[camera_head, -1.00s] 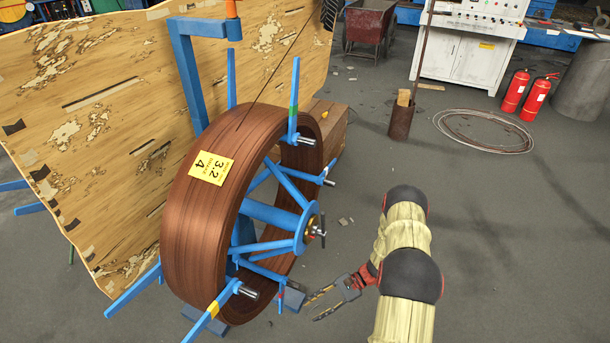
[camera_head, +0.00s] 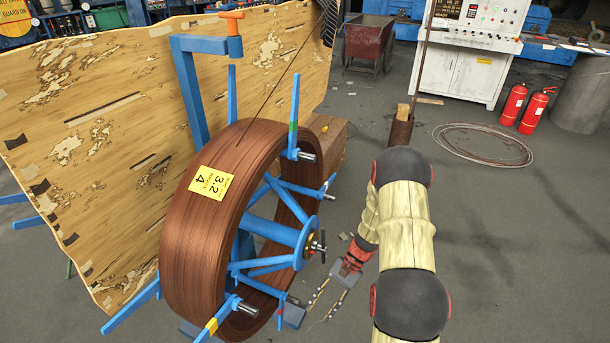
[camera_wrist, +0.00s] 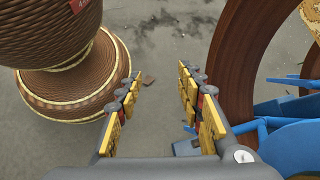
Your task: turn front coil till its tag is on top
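The front coil (camera_head: 181,245) is a brown wound ring upright on a blue spoked reel (camera_head: 270,228). Its yellow tag (camera_head: 211,182), marked 3.2 and 4, lies on the outer face, below the top on the side toward the camera, with the print tilted. My gripper (camera_head: 318,311) is low, right of the reel's lower part, with its two fingers apart. In the wrist view my gripper (camera_wrist: 158,80) is open and only floor shows between the fingers. The coil (camera_wrist: 238,60) is to the right of the fingers there, with blue reel parts (camera_wrist: 292,110) below it.
A blue post with an orange handle (camera_head: 231,15) stands behind the coil. A worn wooden board (camera_head: 110,130) is to the left. In the wrist view, a brown ribbed spool-like object (camera_wrist: 75,85) is left of the fingers. Open floor (camera_head: 520,240) lies to the right.

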